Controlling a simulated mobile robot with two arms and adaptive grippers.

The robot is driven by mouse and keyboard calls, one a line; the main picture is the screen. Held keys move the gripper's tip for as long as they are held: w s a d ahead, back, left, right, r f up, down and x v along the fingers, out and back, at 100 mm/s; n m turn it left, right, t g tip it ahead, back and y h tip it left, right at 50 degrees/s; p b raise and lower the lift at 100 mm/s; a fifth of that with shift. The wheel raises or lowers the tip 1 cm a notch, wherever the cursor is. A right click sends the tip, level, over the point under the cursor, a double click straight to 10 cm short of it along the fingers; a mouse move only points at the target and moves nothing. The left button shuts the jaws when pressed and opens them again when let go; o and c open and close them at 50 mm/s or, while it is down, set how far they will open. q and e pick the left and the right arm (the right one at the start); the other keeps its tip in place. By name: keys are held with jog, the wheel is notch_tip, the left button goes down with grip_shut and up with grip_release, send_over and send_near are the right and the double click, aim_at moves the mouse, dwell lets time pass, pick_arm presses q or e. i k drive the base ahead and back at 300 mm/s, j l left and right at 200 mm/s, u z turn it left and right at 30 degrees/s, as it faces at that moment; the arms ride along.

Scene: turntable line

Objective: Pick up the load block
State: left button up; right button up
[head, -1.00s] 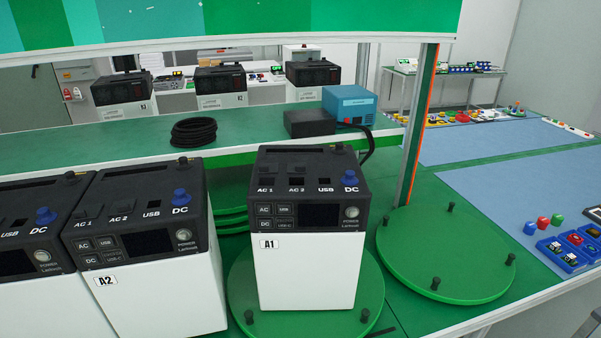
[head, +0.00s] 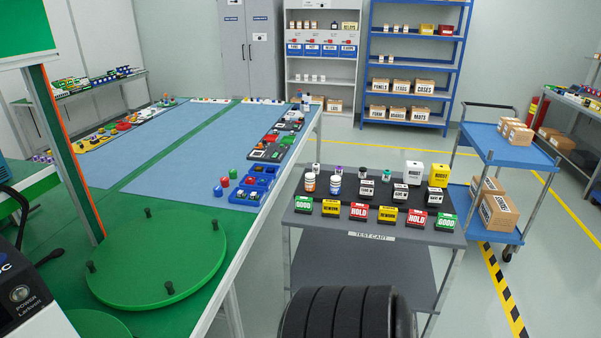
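No block that I can clearly read as the load block is in view. On the grey test cart (head: 300,222) stand a white block (head: 412,172) and a yellow-topped block (head: 438,176) at the back right, with lettering too small to read surely. Small black-and-white labelled pieces (head: 366,189) stand in front of and left of them. Along the cart's front edge is a row of green, yellow and red tags, including a red HOLD tag (head: 359,212). Neither of my grippers shows.
A green turntable disc (head: 155,260) with black pegs lies on the bench at left. A blue tray (head: 254,188) of small parts sits at the bench's right edge. A blue trolley (head: 508,143) with cartons stands right of the cart. Floor shows between them.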

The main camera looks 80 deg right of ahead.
aim_at(399, 193)
jog(key=z, duration=3.1)
